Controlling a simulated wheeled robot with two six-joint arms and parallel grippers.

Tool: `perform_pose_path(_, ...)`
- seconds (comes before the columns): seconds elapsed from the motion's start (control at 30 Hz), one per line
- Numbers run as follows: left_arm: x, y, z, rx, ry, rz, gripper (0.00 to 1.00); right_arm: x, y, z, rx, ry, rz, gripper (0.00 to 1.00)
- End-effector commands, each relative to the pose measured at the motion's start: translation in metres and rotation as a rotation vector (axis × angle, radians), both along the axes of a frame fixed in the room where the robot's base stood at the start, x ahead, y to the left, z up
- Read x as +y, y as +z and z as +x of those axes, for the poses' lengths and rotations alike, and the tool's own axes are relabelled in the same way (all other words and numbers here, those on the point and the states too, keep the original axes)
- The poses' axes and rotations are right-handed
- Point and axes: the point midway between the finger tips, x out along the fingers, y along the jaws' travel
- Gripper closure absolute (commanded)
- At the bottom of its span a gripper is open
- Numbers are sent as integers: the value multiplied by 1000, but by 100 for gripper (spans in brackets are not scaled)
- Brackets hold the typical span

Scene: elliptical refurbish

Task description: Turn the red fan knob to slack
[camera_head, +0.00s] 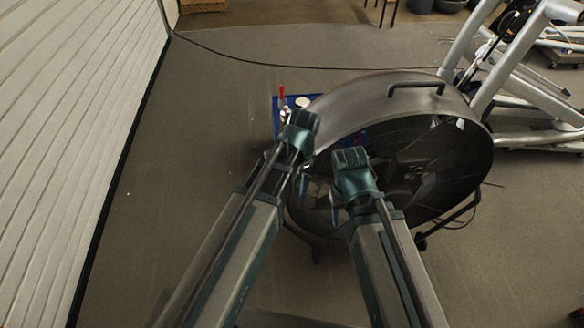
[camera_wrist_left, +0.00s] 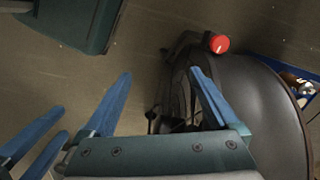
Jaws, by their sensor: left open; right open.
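The large dark drum fan (camera_head: 345,95) stands on the floor and its round body also fills the right of the left wrist view (camera_wrist_left: 270,110). The red fan knob (camera_wrist_left: 219,44) is a small round cap near the fan's edge in the left wrist view. I cannot make it out in the head view. My left gripper (camera_head: 304,178) is at the fan's left side. Its spread blue fingers (camera_wrist_left: 160,73) are empty, with the right fingertip a little below and left of the knob, apart from it in the picture. My right gripper (camera_head: 335,205) is open in front of the fan.
A blue tray (camera_head: 276,122) with small items, one with a red top (camera_head: 282,92), lies behind the fan. Exercise machines (camera_head: 515,75) stand at the right and a white slatted wall (camera_head: 70,110) at the left. A cable (camera_head: 270,65) crosses the floor.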

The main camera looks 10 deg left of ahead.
Motion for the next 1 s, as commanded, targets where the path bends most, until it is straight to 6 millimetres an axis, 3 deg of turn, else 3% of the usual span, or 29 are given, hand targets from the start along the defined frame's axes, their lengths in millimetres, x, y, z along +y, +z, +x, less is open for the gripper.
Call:
perform_pose_path(0.1, -7, 13, -21, -6, 102, 10, 6, 0, 13, 0, 0, 0, 0, 50)
perform_pose_path(0.4, -16, 25, -47, -19, 282, 27, 6, 0, 24, 0, 0, 0, 0, 50)
perform_pose_path(0.87, -18, 26, -51, -22, 320, 31, 6, 0, 25, 0, 0, 0, 0, 50)
perform_pose_path(1.0, -14, 16, -43, -19, 290, 25, 6, 0, 16, 0, 0, 0, 0, 50)
